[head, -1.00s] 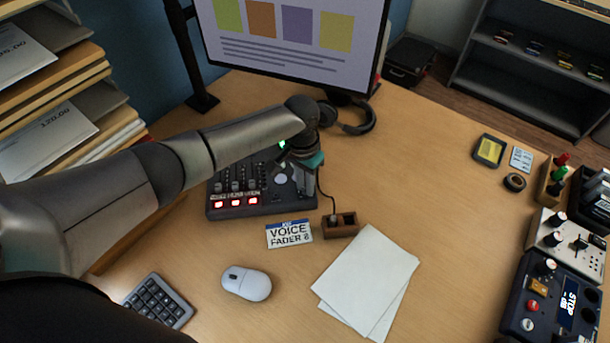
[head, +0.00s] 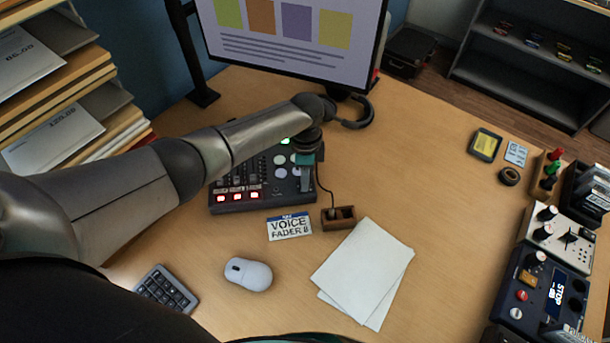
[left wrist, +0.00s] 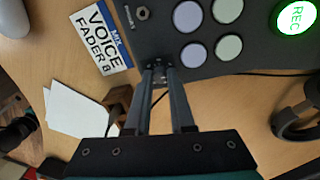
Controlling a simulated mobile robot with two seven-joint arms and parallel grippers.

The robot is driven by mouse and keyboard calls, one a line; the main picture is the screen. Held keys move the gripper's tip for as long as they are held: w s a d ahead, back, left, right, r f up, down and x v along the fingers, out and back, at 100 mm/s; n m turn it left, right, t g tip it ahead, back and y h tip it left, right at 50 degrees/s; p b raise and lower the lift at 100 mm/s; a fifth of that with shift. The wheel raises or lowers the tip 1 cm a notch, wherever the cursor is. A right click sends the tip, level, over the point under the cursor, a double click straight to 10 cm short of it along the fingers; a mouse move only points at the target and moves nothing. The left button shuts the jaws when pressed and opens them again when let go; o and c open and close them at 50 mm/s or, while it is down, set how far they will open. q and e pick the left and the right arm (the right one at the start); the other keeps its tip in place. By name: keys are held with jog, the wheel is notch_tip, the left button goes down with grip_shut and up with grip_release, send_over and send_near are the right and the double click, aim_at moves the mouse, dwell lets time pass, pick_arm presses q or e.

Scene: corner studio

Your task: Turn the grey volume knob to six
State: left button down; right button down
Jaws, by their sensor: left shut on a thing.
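The dark control desk (head: 228,208) stands on the table below the monitor, with lit red buttons, faders and round pads. My left gripper (head: 306,187) points down at its right-hand end. In the left wrist view the two fingers (left wrist: 159,70) are close together at the desk's edge, shut on a small grey part. It appears to be the grey volume knob, but the fingers hide most of it. Its pointer and scale cannot be read. My right gripper is not in view.
A VOICE FADER 8 card (head: 290,227) and a wooden holder (head: 338,224) lie just in front of the desk, with a cable near the gripper. Headphones (head: 362,118) lie behind. A mouse (head: 248,274) and paper (head: 360,270) are nearer.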

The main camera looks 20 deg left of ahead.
pick_arm(q)
jog(key=m, duration=0.5)
jog(key=shift+d, duration=0.1)
jog(key=shift+m, duration=0.4)
jog(key=c, duration=0.8)
grip_release()
jog(key=shift+o, duration=0.2)
jog(key=shift+r, duration=0.1)
notch_tip(320, 180, up, 15)
jog(key=p, duration=0.3)
jog(key=shift+w+p, duration=0.35)
jog(key=shift+w, duration=0.05)
